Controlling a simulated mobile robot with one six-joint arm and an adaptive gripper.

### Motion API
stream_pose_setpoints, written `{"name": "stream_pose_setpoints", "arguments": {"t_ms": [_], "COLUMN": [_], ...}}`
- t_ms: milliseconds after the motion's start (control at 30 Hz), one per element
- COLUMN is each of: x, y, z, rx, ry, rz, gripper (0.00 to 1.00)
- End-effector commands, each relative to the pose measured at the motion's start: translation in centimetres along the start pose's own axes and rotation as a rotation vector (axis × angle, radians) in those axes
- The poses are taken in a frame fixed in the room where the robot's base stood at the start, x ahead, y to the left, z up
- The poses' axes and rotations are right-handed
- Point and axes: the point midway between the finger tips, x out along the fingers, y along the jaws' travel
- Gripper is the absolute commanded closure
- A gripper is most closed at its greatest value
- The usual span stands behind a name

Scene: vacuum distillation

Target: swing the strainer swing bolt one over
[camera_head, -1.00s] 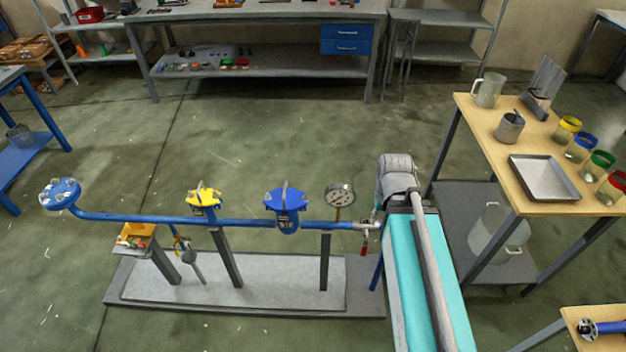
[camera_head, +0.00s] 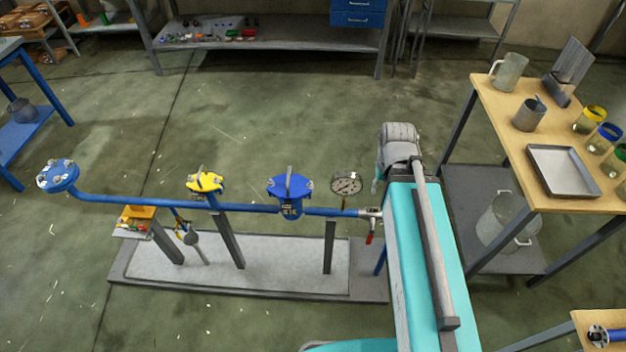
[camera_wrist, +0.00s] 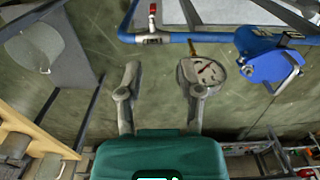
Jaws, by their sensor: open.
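The strainer is probably the blue-capped body (camera_head: 290,189) on the blue pipe, left of the pressure gauge, in the head view. A grey bar stands up on its lid. In the wrist view a blue lidded body (camera_wrist: 262,60) with metal bolt hardware is at the upper right; which piece is swing bolt one I cannot tell. My gripper (camera_wrist: 160,72) is open and empty, its fingers pointing toward the pipe. The strainer is to the right of both fingers and apart from them. In the head view my arm hides the fingers.
The pressure gauge (camera_head: 346,185) stands close right of the strainer and shows behind my right finger in the wrist view. A red-handled valve (camera_head: 370,230) is near the pipe's right end. A yellow-topped fitting (camera_head: 205,183) is further left. A wooden table (camera_head: 508,130) stands at the right.

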Motion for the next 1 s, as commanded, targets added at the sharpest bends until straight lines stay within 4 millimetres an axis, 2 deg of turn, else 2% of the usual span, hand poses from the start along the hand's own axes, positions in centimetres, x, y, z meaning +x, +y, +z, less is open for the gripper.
{"name": "stream_pose_setpoints", "arguments": {"t_ms": [267,467,667,1000], "x": [0.0,0.1,0.1,0.2], "y": [-0.5,-2.5,-5.4,-11.7], "z": [-0.5,-2.2,-4.7,-9.0], "rx": [-0.052,-0.247,-0.573,-1.214], "ry": [0.002,0.010,0.021,0.045], "rz": [0.000,0.000,0.003,0.016], "gripper": [0.53,0.53,0.53,0.53]}}
